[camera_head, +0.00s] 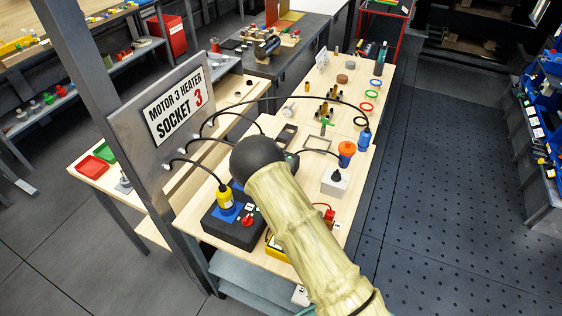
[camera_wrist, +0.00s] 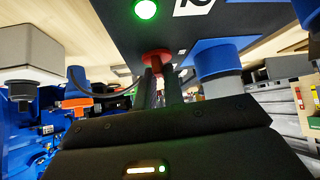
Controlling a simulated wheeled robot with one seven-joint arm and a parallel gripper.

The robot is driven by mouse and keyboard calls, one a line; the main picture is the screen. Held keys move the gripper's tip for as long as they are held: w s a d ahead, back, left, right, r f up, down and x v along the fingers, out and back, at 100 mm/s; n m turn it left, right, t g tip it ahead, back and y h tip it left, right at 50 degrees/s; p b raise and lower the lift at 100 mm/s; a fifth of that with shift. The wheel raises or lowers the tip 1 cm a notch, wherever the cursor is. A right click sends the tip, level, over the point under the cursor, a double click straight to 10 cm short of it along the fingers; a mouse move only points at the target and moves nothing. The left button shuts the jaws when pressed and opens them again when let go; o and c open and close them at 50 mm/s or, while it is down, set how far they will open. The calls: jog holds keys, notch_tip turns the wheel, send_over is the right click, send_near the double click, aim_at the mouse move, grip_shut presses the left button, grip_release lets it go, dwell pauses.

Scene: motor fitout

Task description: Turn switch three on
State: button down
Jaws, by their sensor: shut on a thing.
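In the wrist view, my gripper (camera_wrist: 160,84) is shut on a red switch knob (camera_wrist: 155,57) on the underside-looking face of a dark box (camera_wrist: 120,25). A green light (camera_wrist: 146,9) glows beside the knob. A white label (camera_wrist: 195,6) is cut off by the frame edge, so its number cannot be read. A blue and grey plug (camera_wrist: 215,58) stands right of the fingers. In the head view, my arm hides the gripper and the knob it holds. A nearer black box (camera_head: 228,230) shows its own red switch (camera_head: 248,219) and a yellow plug (camera_head: 224,196).
A sign (camera_head: 177,108) reading "Motor 3 heater socket 3" stands left of the bench (camera_head: 345,92), with black cables running from its panel. An orange-topped item (camera_head: 346,149), a white box (camera_head: 334,182) and coloured rings stand on the bench. The floor at right is clear.

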jog(key=shift+a+m+h, duration=0.2)
jog(key=shift+m+h, duration=0.5)
jog(key=shift+m, duration=0.2)
jog(key=shift+m+g+h+p, duration=0.3)
jog(key=shift+m, duration=0.2)
jog(key=c, duration=1.5)
grip_release()
jog(key=shift+f, duration=0.1)
jog(key=b+v, duration=0.4)
jog(key=v, duration=1.3)
jog(key=shift+s, duration=0.2)
